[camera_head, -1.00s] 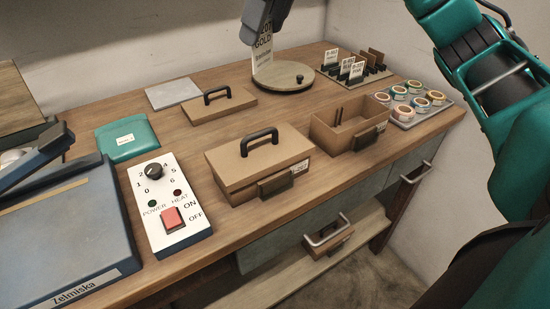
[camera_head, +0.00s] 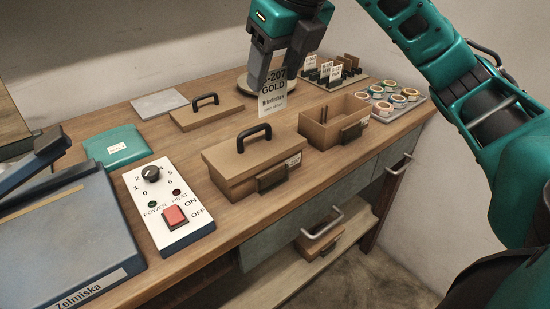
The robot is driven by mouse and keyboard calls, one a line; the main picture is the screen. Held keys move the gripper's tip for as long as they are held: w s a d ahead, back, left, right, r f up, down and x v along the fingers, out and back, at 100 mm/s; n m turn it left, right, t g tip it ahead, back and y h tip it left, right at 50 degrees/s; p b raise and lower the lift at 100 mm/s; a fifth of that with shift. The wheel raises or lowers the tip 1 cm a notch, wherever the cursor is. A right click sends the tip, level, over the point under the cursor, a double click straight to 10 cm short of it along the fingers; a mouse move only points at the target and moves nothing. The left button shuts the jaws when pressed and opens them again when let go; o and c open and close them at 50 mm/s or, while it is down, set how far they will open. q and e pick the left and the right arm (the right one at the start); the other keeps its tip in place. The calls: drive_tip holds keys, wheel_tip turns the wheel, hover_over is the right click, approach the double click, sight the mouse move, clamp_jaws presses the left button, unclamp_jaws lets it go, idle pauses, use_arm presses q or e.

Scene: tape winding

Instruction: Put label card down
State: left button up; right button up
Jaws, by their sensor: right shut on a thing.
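The label card (camera_head: 272,98) is white with dark print, including "207" and "GOLD". It hangs upright from my right gripper (camera_head: 273,75), which is shut on its upper part. The card is in front of the round wooden disc (camera_head: 243,82) and behind the closed box, apparently above the table top. The gripper covers part of the card and most of the disc. My left gripper is out of view.
A closed lidded box (camera_head: 249,163) and an open box (camera_head: 311,131) stand in front. A card rack (camera_head: 338,74) and a tray of tape rolls (camera_head: 417,107) are at right. A loose lid (camera_head: 206,112), grey plate (camera_head: 158,104) and control box (camera_head: 166,210) lie left.

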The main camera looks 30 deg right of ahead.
drive_tip(key=b, duration=0.2)
hover_over(271, 163)
drive_tip(key=s, duration=0.1)
wheel_tip(271, 163, down, 10)
drive_tip(key=f, duration=0.4)
drive_tip(key=shift+s+f+b, duration=0.15)
drive_tip(key=shift+s+b, duration=0.05)
drive_tip(key=shift+b, duration=0.1)
drive_tip(key=shift+f, duration=0.15)
drive_tip(key=shift+f+b, duration=0.6)
drive_tip(key=shift+b, duration=0.1)
drive_tip(key=o, duration=0.6)
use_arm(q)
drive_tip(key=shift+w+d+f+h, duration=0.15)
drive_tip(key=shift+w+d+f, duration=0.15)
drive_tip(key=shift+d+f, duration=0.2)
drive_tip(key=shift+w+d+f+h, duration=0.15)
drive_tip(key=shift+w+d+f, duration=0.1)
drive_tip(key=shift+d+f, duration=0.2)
use_arm(e)
drive_tip(key=o, duration=0.5)
drive_tip(key=shift+s+f, duration=0.1)
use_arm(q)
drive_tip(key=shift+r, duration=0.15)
